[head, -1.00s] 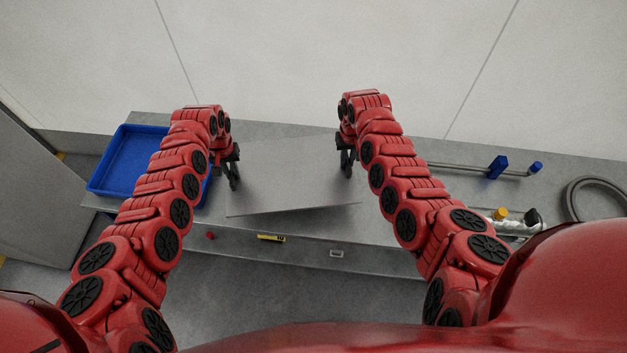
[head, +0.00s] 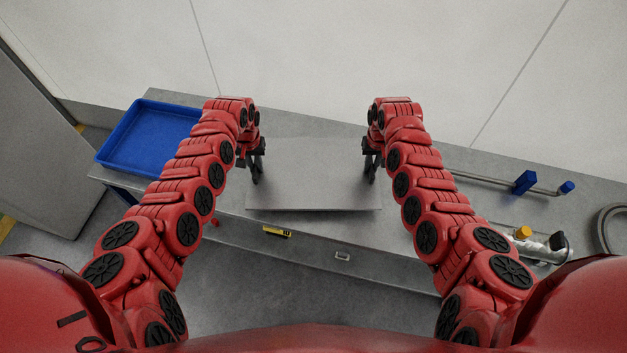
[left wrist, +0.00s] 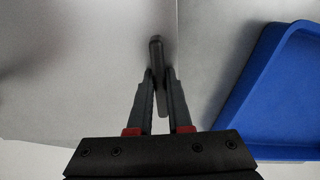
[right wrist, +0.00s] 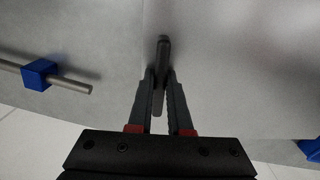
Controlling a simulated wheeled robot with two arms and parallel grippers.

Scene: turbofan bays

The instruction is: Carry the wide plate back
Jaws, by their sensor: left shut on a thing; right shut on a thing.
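The wide plate (head: 315,180) is a flat grey sheet between my two arms in the head view, over the grey bench. It also fills much of the left wrist view (left wrist: 75,70) and the right wrist view (right wrist: 235,75). My left gripper (head: 257,170) is shut on a dark upright bar at the plate's left edge, seen between the fingers in the left wrist view (left wrist: 158,85). My right gripper (head: 371,168) is shut on a like bar at the right edge, also in the right wrist view (right wrist: 158,85). Whether the plate touches the bench I cannot tell.
A blue tray (head: 150,135) stands at the bench's left end, close to my left arm. A rod with blue blocks (head: 524,182), a yellow-capped silvery part (head: 540,243) and a grey ring (head: 612,230) lie at the right.

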